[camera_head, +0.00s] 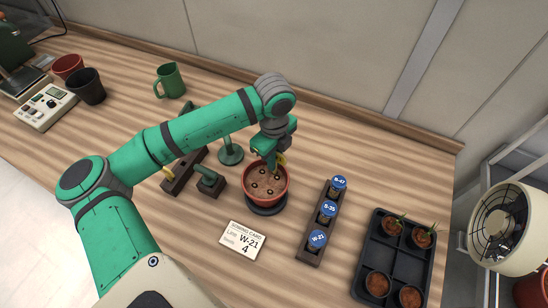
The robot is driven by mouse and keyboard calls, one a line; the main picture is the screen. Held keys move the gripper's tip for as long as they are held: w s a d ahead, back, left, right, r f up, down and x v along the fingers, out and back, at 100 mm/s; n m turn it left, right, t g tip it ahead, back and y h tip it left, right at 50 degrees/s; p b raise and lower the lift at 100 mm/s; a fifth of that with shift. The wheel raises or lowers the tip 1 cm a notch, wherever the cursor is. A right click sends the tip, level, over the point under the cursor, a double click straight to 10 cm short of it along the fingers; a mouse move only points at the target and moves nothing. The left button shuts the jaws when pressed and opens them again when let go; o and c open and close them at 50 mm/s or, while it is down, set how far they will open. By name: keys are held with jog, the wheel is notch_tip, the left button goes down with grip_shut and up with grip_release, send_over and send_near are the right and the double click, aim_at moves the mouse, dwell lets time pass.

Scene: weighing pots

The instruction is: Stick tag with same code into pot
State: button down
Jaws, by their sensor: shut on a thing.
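A terracotta pot (287,190) full of brown soil stands on a dark round base (266,209). Several small dark spots show in its soil. My gripper (275,160) points down over the pot's back edge, shut on a small yellowish thing mostly hidden by the gripper. A white sowing card (242,241) in front reads line W-21, seeds 4. A dark rack (308,250) to the right holds three blue round tags: B-47 (339,183) at the back, one seemingly S-35 (328,208) in the middle, and W-21 (317,238) in front.
A dark tray (379,243) with several small pots lies at the right. A green-handled block (208,182) and a dark rack (180,178) stand left of the pot. A green mug (169,81), two empty pots and a meter (45,107) are farther left. A fan (505,228) is far right.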

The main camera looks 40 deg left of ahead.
jog(key=shift+f, duration=0.35)
jog(key=c, duration=1.2)
grip_release()
jog(key=shift+r, duration=3.7)
jog(key=shift+r, duration=0.15)
jog(key=shift+r, duration=1.85)
